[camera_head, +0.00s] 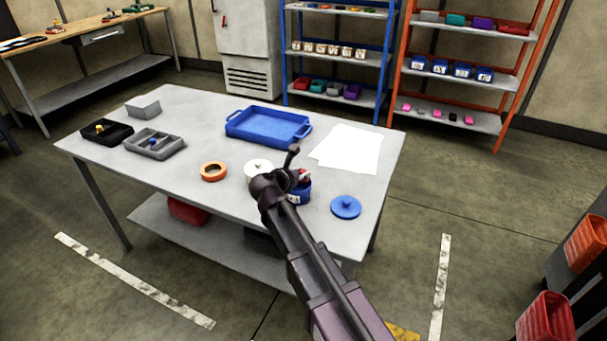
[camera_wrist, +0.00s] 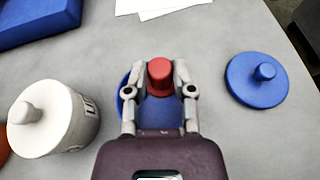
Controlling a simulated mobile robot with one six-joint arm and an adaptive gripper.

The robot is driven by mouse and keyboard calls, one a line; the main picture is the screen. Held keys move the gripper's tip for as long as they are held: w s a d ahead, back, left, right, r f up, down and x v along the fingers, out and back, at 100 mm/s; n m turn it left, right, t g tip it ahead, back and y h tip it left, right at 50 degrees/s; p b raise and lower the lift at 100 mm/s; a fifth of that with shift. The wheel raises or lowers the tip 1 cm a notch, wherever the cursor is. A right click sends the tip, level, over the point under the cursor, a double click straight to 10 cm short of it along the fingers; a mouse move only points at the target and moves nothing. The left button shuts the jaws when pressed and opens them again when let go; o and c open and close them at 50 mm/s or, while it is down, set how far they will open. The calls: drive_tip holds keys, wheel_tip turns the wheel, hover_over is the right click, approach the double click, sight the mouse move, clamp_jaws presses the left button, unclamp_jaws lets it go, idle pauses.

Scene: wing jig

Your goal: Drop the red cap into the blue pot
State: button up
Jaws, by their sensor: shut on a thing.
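The red cap (camera_wrist: 159,75) is between the two fingertips of my gripper (camera_wrist: 160,72) in the wrist view, and the fingers are shut on it. The blue pot (camera_wrist: 152,108) is below the cap, mostly hidden by the gripper; its lid is off. In the head view the blue pot (camera_head: 302,194) shows beside my gripper (camera_head: 299,178), near the table's front right. Whether the cap is above the rim or partly inside the pot I cannot tell. A round blue lid with a knob (camera_wrist: 258,79) lies on the table to the right; it also shows in the head view (camera_head: 346,207).
A lidded white pot (camera_wrist: 50,118) stands close on the left. An orange ring (camera_head: 213,171), a blue tray (camera_head: 267,126), a grey divided tray (camera_head: 155,145) and a black tray (camera_head: 107,132) are farther left. White paper (camera_head: 347,149) lies behind. Table (camera_head: 190,110) is clear between them.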

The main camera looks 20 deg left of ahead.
drive_tip(key=shift+f+b, duration=0.35)
drive_tip(key=shift+f, duration=0.25)
drive_tip(key=o, duration=0.9)
drive_tip(key=shift+r, duration=0.15)
